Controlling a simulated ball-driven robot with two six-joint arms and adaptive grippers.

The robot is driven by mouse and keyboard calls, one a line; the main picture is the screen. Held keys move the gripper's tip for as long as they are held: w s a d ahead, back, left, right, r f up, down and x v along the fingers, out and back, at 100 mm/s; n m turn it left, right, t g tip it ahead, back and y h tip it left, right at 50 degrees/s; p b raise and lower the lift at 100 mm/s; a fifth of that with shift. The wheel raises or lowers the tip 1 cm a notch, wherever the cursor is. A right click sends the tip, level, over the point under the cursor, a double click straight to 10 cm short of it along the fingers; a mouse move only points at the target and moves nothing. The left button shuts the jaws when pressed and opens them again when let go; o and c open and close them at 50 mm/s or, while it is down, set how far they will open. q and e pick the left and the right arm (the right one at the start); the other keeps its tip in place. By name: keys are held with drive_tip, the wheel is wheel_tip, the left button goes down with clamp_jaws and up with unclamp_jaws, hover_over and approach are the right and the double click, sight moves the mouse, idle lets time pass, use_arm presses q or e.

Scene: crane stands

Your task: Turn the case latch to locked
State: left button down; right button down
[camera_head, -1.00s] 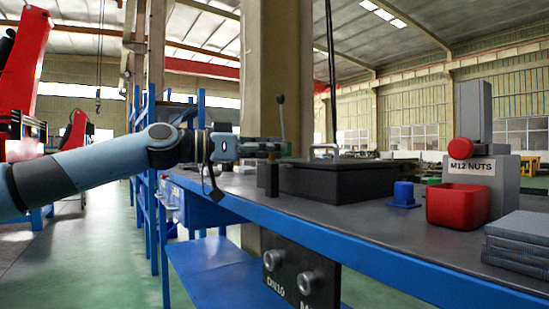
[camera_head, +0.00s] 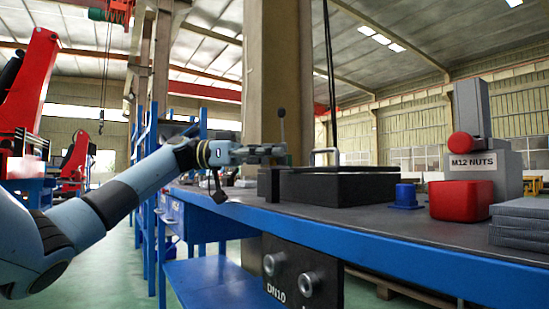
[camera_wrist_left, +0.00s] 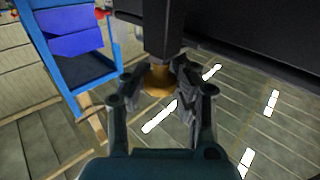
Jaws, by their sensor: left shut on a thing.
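The case (camera_head: 338,187) is a flat black box with a handle on top, on the blue-edged bench. A dark upright block (camera_head: 268,184) stands at its left end. My left gripper (camera_head: 274,151) is above this block, at the case's left end. In the left wrist view my left gripper (camera_wrist_left: 160,78) is shut on a brass-coloured knob (camera_wrist_left: 158,80) joined to a dark block (camera_wrist_left: 164,30). This knob seems to be the latch. The fingers hide part of it, and I cannot read its angle. My right gripper is not in view.
A thin lever with a dark knob (camera_head: 282,114) rises behind my left gripper. A blue part (camera_head: 405,196), a red bin (camera_head: 460,201), a grey M12 NUTS stand (camera_head: 500,170) and grey slabs (camera_head: 522,222) are to the right. A panel with two round fittings (camera_head: 300,277) hangs below the bench edge.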

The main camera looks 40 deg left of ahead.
use_arm(q)
drive_tip(key=shift+f, duration=0.25)
drive_tip(key=c, duration=1.5)
unclamp_jaws()
drive_tip(key=shift+c, duration=0.2)
drive_tip(key=o, duration=0.4)
drive_tip(key=shift+s+a, duration=0.1)
drive_tip(key=shift+a, duration=0.1)
drive_tip(key=shift+o, duration=0.8)
drive_tip(key=shift+d+r, duration=0.1)
drive_tip(key=v, duration=1.2)
